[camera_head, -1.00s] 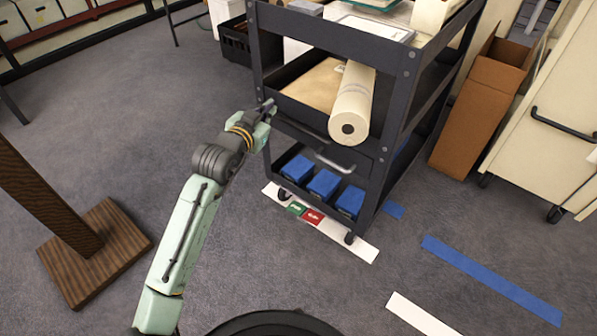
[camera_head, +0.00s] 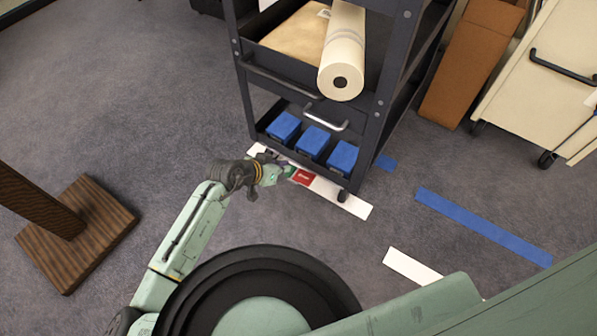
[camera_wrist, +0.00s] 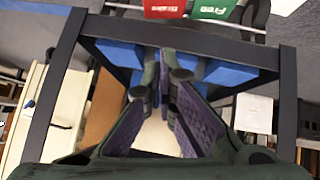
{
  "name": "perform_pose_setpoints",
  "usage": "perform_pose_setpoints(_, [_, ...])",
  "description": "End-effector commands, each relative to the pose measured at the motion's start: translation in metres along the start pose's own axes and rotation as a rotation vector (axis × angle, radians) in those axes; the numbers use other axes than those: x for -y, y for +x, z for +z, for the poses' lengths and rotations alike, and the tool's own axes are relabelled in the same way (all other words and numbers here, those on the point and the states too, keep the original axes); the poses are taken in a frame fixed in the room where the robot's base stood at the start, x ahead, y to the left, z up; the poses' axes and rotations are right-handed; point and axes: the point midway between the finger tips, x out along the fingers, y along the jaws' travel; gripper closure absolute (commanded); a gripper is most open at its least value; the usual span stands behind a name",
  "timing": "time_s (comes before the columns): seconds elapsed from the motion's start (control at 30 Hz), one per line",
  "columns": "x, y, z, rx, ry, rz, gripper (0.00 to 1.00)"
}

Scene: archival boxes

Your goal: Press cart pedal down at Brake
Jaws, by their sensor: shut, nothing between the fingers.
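The dark cart (camera_head: 377,125) stands at the upper middle of the head view. At its foot, the red Brake pedal (camera_head: 304,178) lies just right of the green pedal, over a white floor strip. My gripper (camera_head: 283,168) is low at the pedals' left end and covers part of the green one. Contact cannot be told. In the wrist view, the red Brake pedal (camera_wrist: 165,8) and the green Free pedal (camera_wrist: 214,9) show at the top edge, beyond my shut, empty fingers (camera_wrist: 165,58).
Blue boxes (camera_head: 313,140) sit on the cart's lower shelf, and a paper roll (camera_head: 343,55) juts out above. A brown box (camera_head: 470,65) and a cream cabinet (camera_head: 535,75) stand right. A wooden stand (camera_head: 85,235) is at left.

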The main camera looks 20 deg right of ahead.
Motion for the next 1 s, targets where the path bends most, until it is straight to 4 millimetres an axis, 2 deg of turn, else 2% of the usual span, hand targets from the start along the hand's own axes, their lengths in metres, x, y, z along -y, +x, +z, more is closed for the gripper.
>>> perform_pose_setpoints(0.17, [-0.001, 0.019, 0.0, 0.0, -0.001, 0.003, 1.0])
perform_pose_setpoints(0.53, [-0.002, 0.097, 0.0, 0.001, 0.001, 0.003, 1.0])
perform_pose_setpoints(0.6, [0.0, 0.107, 0.006, 0.002, -0.001, 0.001, 1.0])
perform_pose_setpoints(0.8, [0.0, 0.123, 0.024, 0.0, -0.001, 0.0, 1.0])
perform_pose_setpoints(1.0, [0.0, 0.127, 0.027, -0.002, 0.0, -0.001, 1.0])
